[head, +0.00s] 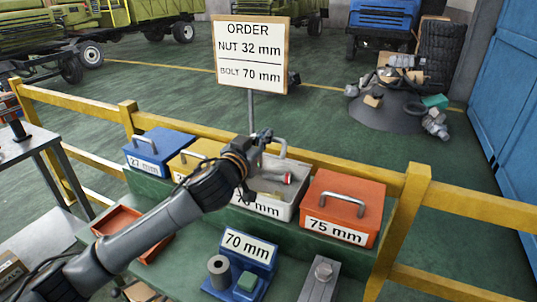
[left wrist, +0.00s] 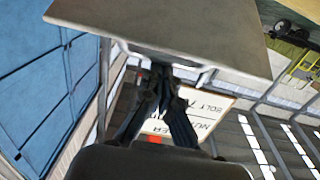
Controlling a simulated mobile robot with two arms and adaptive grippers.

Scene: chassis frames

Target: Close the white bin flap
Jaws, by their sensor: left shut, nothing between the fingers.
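The white bin (head: 291,212) stands on the green shelf between the yellow and red bins. Its front label is partly hidden by my left arm. It is open, and a bolt with a red part shows inside. The raised flap is mostly hidden by my left gripper in the head view. In the left wrist view the flap (left wrist: 160,28) is a broad pale plate with a metal handle on its edge. My left gripper (head: 262,138) is shut and empty. Its fingertips (left wrist: 160,76) are close to the handle; I cannot tell if they touch. My right gripper is out of view.
A blue bin (head: 160,146), a partly hidden yellow bin (head: 190,161) and a closed red bin (head: 343,205) share the shelf. A yellow rail (head: 330,168) runs behind. The order sign (head: 250,55) stands behind the bins. A blue 70 mm holder (head: 247,252) sits in front.

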